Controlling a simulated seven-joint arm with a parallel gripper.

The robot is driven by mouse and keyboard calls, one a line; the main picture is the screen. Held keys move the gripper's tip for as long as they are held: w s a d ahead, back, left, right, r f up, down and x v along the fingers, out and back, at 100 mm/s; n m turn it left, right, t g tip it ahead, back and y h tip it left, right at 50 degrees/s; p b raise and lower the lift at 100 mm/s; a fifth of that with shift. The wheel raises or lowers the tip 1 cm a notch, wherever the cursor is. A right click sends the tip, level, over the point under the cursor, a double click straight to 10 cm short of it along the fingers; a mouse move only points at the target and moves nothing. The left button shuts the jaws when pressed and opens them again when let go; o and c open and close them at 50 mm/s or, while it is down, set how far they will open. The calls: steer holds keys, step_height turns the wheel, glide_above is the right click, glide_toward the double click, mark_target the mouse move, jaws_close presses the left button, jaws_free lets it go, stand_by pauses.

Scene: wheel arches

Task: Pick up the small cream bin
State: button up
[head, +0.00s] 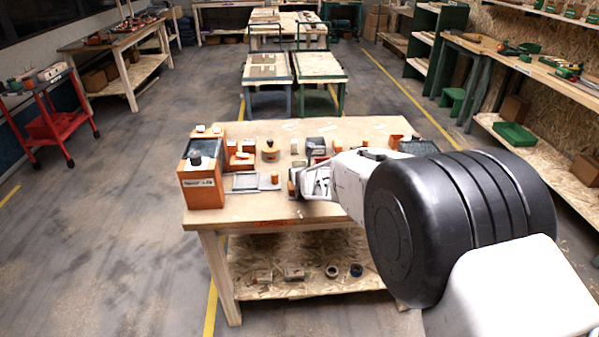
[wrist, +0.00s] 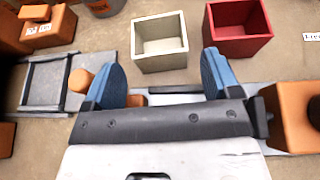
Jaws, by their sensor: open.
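The small cream bin (wrist: 148,62), a square open-topped box that looks empty, stands upright on the wooden table just beyond my fingertips in the wrist view. My gripper (wrist: 163,64) is open, with its two blue fingers apart and nothing between them. I cannot clearly make out the bin in the head view, where my arm reaches over the table from the right.
A red bin (wrist: 238,48) stands right of the cream bin, with a small gap. An orange block (wrist: 291,118) is close at right. A grey tray (wrist: 46,82) and orange parts lie left. In the head view, a tall orange box (head: 203,187) stands at the table's left edge.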

mark_target(299, 164)
steer(key=shift+x, duration=2.45)
steer(key=shift+a, duration=0.1)
steer(key=c, duration=0.7)
steer(key=shift+r, duration=4.95)
